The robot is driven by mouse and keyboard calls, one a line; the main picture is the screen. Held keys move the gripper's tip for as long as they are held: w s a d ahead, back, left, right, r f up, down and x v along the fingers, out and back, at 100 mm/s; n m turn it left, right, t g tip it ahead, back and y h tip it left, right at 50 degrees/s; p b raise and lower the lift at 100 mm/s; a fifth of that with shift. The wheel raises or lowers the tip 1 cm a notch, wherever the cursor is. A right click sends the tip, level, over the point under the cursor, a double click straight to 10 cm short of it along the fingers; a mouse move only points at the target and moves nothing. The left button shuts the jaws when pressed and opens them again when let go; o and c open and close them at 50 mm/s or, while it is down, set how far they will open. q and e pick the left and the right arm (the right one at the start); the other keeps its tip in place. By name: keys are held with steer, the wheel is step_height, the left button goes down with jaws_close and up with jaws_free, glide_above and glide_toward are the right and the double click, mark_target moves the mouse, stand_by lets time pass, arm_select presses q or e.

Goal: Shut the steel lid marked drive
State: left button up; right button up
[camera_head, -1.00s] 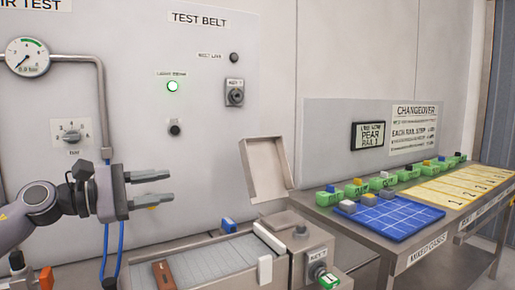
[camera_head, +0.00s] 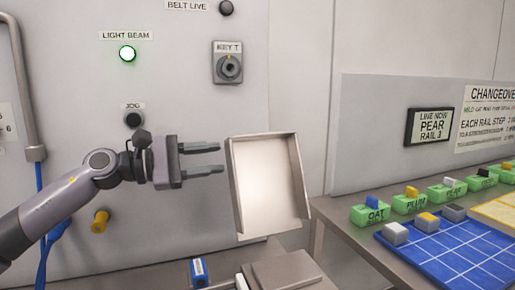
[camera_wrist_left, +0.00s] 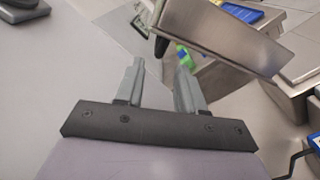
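The steel lid (camera_head: 268,185) stands raised and open in the head view, tilted slightly back, with its hollow inner side showing. No drive marking is readable on it. In the left wrist view the lid (camera_wrist_left: 220,35) is a steel box-like edge just beyond the fingers. My left gripper (camera_head: 205,160) is open and empty, with its fingertips just left of the lid's upper left edge. The left gripper also shows in the wrist view (camera_wrist_left: 158,80), its two fingers apart. The steel housing (camera_head: 285,272) below the lid is cut off by the frame's bottom edge. My right gripper is not in view.
A wall panel behind carries a lit green light (camera_head: 127,54), a key switch (camera_head: 228,66) and a jog button (camera_head: 133,119). On the right, a bench holds a blue gridded tray (camera_head: 455,255) and several green blocks. A blue part (camera_head: 199,272) sits at the lower middle.

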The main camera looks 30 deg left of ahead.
mark_target(242, 153)
arm_select(q)
steer(key=shift+p+x, duration=2.15)
steer(key=shift+x, duration=1.5)
steer(key=shift+a+r, duration=0.1)
steer(key=shift+r, duration=0.05)
jaws_close()
